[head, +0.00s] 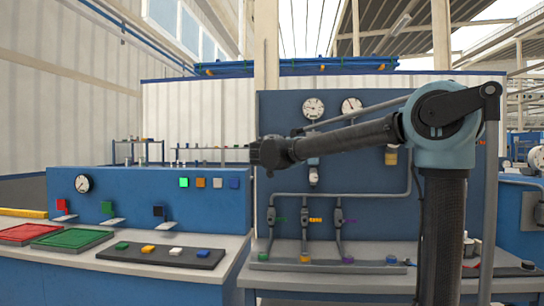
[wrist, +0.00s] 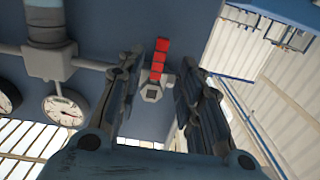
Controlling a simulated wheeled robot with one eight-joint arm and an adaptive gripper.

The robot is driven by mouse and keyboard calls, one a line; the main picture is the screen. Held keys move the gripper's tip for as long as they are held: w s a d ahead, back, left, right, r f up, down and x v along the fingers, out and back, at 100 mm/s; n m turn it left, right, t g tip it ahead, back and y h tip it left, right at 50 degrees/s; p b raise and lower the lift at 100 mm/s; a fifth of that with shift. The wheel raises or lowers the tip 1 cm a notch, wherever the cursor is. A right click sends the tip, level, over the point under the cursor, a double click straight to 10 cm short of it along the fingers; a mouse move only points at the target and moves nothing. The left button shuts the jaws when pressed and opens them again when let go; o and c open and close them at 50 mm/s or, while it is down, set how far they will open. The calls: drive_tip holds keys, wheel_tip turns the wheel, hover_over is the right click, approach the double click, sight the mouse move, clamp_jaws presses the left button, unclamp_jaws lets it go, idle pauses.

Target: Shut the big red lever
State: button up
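A red lever (wrist: 160,60) shows in the wrist view as a segmented red bar standing out from a grey valve body (wrist: 152,92) on the blue panel. My gripper (wrist: 157,72) is open, one dark finger on each side of the lever in the picture. I cannot tell whether either finger touches it. In the head view my gripper (head: 268,155) is at the left edge of the blue panel (head: 350,180). It is small and dark there, and the big red lever cannot be made out.
A pipe with round gauges (wrist: 64,110) runs beside the lever; gauges (head: 314,108) also top the panel in the head view. Lower on the panel are thin pipes with small coloured valves (head: 305,216). A blue console (head: 150,185) and benches with coloured blocks stand at left.

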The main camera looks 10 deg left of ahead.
drive_tip(key=shift+s+d, duration=0.2)
drive_tip(key=shift+s, duration=1.8)
drive_tip(key=s+d+f+m+g+h, duration=0.15)
drive_tip(key=d+f, duration=0.35)
drive_tip(key=d, duration=0.5)
drive_tip(key=s+d+f+g+h, duration=0.1)
drive_tip(key=d+f+g+h, duration=0.3)
drive_tip(key=d, duration=0.6)
drive_tip(key=s+d+f+m+h, duration=0.1)
drive_tip(key=d+f, duration=0.5)
drive_tip(key=d, duration=0.4)
drive_tip(key=s+d+f+g, duration=0.5)
drive_tip(key=s+d+f, duration=0.6)
drive_tip(key=d+f, duration=0.1)
drive_tip(key=s+d+f+n+g+y, duration=0.1)
drive_tip(key=s+f+g+y, duration=0.3)
drive_tip(key=s+f, duration=1.6)
drive_tip(key=shift+s+d+f+n+g+y, duration=0.35)
drive_tip(key=shift+s+d+g, duration=0.25)
drive_tip(key=shift+s, duration=0.5)
